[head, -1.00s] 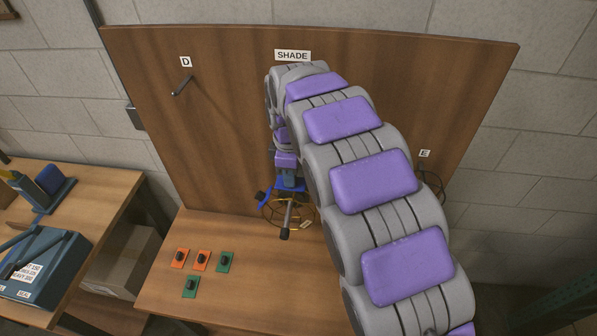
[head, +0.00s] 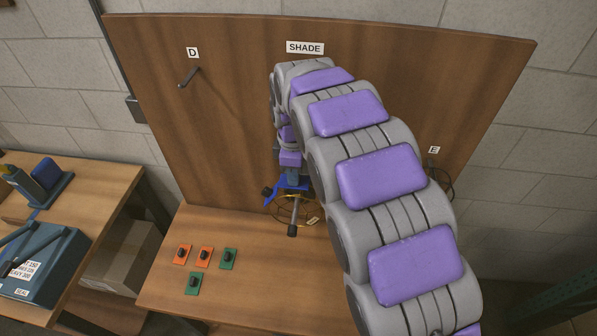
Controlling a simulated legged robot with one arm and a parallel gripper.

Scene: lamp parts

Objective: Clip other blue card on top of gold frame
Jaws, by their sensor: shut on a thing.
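The gold frame (head: 280,210) is a thin round wire frame below the SHADE label, low in front of the upright wooden board. A dark rod with a black end (head: 292,229) points out from its middle. My gripper (head: 291,181) is right above the frame, pointing down, and is shut on a blue card (head: 298,185). Blue also shows at the frame's left upper side (head: 271,196), beside a black knob. I cannot tell whether this is a second card. The held card is at the frame's top; whether it touches the wire is too small to tell.
Two orange cards (head: 203,257) and two green cards (head: 229,258) with black knobs lie on the bench at left. A peg (head: 188,77) sticks out under label D. Black cable loops (head: 444,182) hang below label E. A blue box (head: 38,262) stands on the left table.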

